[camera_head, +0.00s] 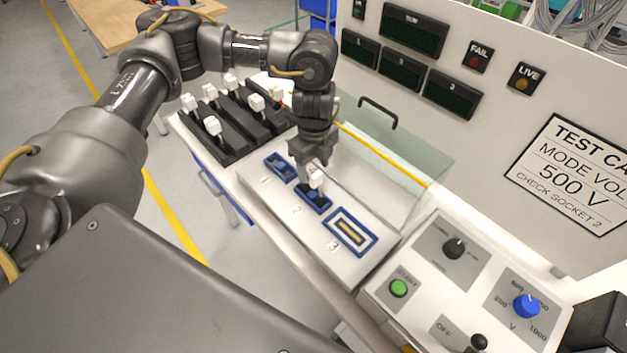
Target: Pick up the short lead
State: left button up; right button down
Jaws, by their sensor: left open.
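My left gripper (313,180) points down over socket 2 (322,210) of the white socket panel (270,212). Its jaws are open around a white-topped plug (316,176) with a dark lower part standing at that socket. I cannot tell whether the fingers touch it. Other white-topped plugs (213,126) stand in black racks (228,143) to the left. Which of these leads is the short one cannot be told from this view. My right gripper is not in view.
Socket 1 (281,168) and socket 3 (350,232) flank socket 2. A clear cover (424,178) with a yellow edge and black handle (379,110) stands behind the sockets. A control panel with a green button (398,288) and blue knob (526,306) is at the right.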

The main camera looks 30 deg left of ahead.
aim_at(313, 185)
pick_arm(q)
jog(key=shift+s+f, duration=0.1)
jog(key=shift+s, duration=0.05)
jog(key=shift+s+f+p, duration=0.1)
jog(key=shift+f+p, duration=0.2)
jog(key=shift+p, duration=0.05)
notch_tip(313, 185, down, 3)
jog(key=shift+f+p, duration=0.15)
jog(key=shift+p, duration=0.45)
jog(key=shift+a+f, duration=0.1)
jog(key=shift+f, duration=0.45)
jog(key=c, duration=1.1)
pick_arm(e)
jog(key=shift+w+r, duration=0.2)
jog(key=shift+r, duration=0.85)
